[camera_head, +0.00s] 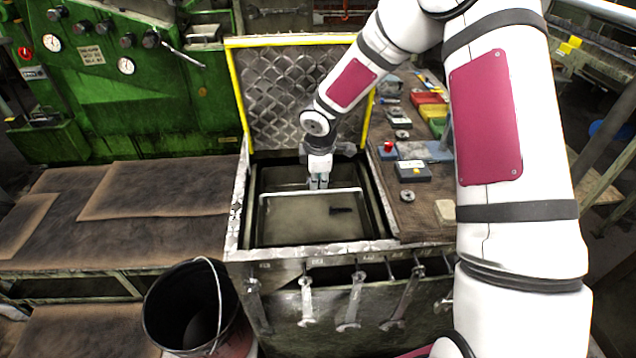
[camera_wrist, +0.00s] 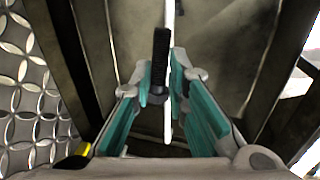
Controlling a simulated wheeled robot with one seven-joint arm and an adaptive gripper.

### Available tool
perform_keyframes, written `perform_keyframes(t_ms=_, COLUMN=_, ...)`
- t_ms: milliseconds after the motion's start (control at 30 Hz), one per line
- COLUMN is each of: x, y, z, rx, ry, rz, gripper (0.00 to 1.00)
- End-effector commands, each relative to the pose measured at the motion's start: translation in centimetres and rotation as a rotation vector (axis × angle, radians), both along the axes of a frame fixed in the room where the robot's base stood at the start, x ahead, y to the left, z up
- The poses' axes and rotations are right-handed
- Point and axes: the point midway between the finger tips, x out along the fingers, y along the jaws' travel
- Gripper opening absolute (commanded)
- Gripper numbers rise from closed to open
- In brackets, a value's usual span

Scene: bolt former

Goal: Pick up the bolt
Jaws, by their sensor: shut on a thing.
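The bolt (camera_head: 341,210) is small and black.
The patterned lid (camera_head: 290,85) with yellow edges stands open behind the tank. A bench (camera_head: 425,205) with parts and boxes is on the right. Wrenches (camera_head: 350,300) hang in front. A black bucket (camera_head: 165,315) stands at the lower left.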

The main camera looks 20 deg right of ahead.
Motion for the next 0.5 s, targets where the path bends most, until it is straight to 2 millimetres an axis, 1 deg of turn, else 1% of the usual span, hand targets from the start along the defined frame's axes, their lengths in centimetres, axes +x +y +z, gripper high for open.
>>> perform_keyframes(t_ms=67, x=0.2, y=-0.1, z=1.2, rx=-0.001, ry=-0.003, rz=-0.002, gripper=0.00)
perform_keyframes(t_ms=100, x=-0.5, y=-0.1, z=1.5, rx=-0.003, ry=0.001, rz=0.000, gripper=0.00)
perform_keyframes(t_ms=267, x=-4.2, y=-0.3, z=1.8, rx=-0.004, ry=0.001, rz=0.004, gripper=0.00)
perform_keyframes(t_ms=500, x=-10.3, y=-0.7, z=2.3, rx=-0.004, ry=0.001, rz=0.002, gripper=0.00)
